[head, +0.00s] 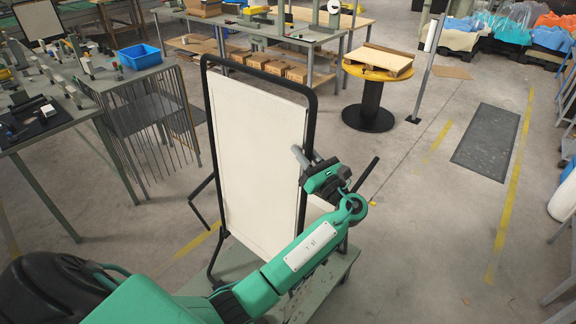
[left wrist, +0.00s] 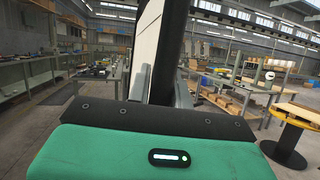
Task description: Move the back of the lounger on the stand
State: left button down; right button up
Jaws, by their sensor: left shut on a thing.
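The lounger back (head: 257,150) is a cream panel in a black tubular frame, standing nearly upright in the middle of the head view. The lounger rests on a low green-grey stand (head: 335,276). My left gripper (head: 305,160) is shut on the right side tube of the back's frame, about halfway up. In the left wrist view the grey fingers (left wrist: 160,82) lie on both sides of the dark tube (left wrist: 165,50). The lounger's lower parts are partly hidden behind my left arm. My right gripper is not in view.
A workbench with tools (head: 60,125) stands at the left, with a wire rack (head: 160,125) beside it. A round yellow-topped table (head: 375,80) stands behind to the right. A dark mat (head: 487,140) lies on the open floor at the right.

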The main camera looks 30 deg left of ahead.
pick_arm(q)
jog(key=w+d+f+m+t+h+b, duration=0.1)
jog(key=w+b, duration=0.4)
jog(key=w, duration=0.5)
jog(key=w+d+f+m+t+h+b, duration=0.1)
jog(key=w+f+m+b, duration=0.3)
jog(key=w, duration=0.6)
jog(key=shift+w+d+f+b, duration=0.3)
jog(key=shift+d+b, duration=0.25)
jog(key=shift+b, duration=0.5)
jog(key=c, duration=1.4)
grip_release()
jog(key=shift+o, duration=0.5)
jog(key=shift+r, duration=0.1)
jog(key=b+v, duration=0.3)
jog(key=v, duration=1)
jog(key=shift+s+d, duration=0.2)
jog(key=shift+d, duration=0.15)
